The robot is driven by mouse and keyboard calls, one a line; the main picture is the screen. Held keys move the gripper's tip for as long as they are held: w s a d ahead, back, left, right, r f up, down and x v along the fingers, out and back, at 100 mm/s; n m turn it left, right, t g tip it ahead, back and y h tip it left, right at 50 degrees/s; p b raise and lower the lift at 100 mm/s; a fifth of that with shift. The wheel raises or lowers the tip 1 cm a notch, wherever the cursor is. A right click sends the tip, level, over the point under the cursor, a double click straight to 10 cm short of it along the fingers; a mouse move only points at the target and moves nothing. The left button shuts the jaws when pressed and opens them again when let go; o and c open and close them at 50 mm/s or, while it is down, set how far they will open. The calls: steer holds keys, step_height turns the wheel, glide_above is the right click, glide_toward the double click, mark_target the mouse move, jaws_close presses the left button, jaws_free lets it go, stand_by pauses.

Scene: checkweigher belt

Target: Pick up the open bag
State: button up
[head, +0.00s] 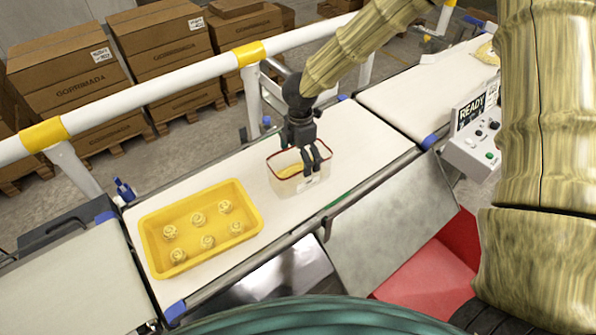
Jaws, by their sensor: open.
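A clear, open-topped holder with a red rim (284,187) stands on the pale belt, with something yellow inside. It may be the open bag, but its soft or stiff make is hard to tell. My gripper (308,160) points down over its right part, dark fingers apart. The fingers overlap its rim and inside in the head view. Whether they touch it cannot be told. A yellow-and-white packet (487,53) lies partly in view on the far belt at the top right; whether it is open is unclear.
A yellow tray (187,266) with several pale round items sits left of the holder. A white rail (190,83) with yellow bands runs behind the belt (371,143). A READY control box (473,146) stands at right. Belt right of my gripper is clear.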

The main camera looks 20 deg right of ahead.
steer(key=shift+f, duration=0.3)
steer(key=c, duration=1.3)
steer(key=shift+r, duration=0.1)
